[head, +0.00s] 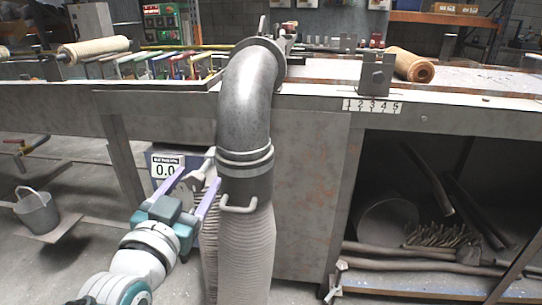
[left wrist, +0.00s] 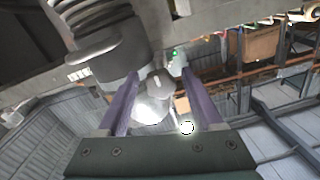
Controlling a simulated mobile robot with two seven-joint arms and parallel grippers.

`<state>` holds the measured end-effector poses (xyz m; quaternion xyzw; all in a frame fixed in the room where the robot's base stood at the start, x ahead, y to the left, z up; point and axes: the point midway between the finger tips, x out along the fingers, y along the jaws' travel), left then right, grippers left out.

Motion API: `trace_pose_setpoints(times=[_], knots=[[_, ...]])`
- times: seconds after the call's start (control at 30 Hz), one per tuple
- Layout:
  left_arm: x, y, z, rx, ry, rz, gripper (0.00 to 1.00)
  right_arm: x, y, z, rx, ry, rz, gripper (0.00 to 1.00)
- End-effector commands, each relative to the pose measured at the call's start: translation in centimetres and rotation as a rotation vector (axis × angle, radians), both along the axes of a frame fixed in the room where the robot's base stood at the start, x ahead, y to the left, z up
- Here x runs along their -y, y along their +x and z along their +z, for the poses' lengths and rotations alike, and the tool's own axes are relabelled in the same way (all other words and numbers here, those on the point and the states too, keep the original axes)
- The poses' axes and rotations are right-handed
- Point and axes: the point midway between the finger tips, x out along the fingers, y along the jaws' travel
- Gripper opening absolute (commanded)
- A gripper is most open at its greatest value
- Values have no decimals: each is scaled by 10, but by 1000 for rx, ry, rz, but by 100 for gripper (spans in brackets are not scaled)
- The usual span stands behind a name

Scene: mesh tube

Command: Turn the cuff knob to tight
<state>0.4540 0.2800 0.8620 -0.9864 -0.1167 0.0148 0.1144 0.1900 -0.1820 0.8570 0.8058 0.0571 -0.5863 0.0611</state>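The cuff (head: 245,178) is a dark metal band where the grey elbow pipe (head: 247,100) meets the ribbed mesh tube (head: 245,255). A bent handle (head: 239,208) is on its front. The cuff knob (left wrist: 153,104) looks like a round pale disc with a raised ridge in the left wrist view. In the head view, a grey part that looks like the knob (head: 197,180) is at the cuff's left side. My left gripper (head: 199,178) is open, its purple fingers on either side of the knob; I cannot tell whether they touch it. My right gripper is not in view.
A display (head: 166,168) reading 0.0 is behind the left gripper. The workbench (head: 300,200) stands behind the tube, with a shelf of pipes and rods at right. A bucket (head: 38,211) is at far left.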

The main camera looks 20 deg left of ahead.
Motion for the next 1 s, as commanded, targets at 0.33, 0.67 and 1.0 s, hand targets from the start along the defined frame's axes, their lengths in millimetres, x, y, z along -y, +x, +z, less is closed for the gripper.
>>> trace_pose_setpoints(times=[0.33, 0.67, 1.0], knots=[[1, -5, 1, 0, 0, 0, 71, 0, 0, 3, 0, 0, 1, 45], [16, -65, 2, -2, -1, -1, 71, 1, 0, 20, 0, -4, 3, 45], [23, -97, 1, 2, 0, 0, 71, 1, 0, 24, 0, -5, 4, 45]])
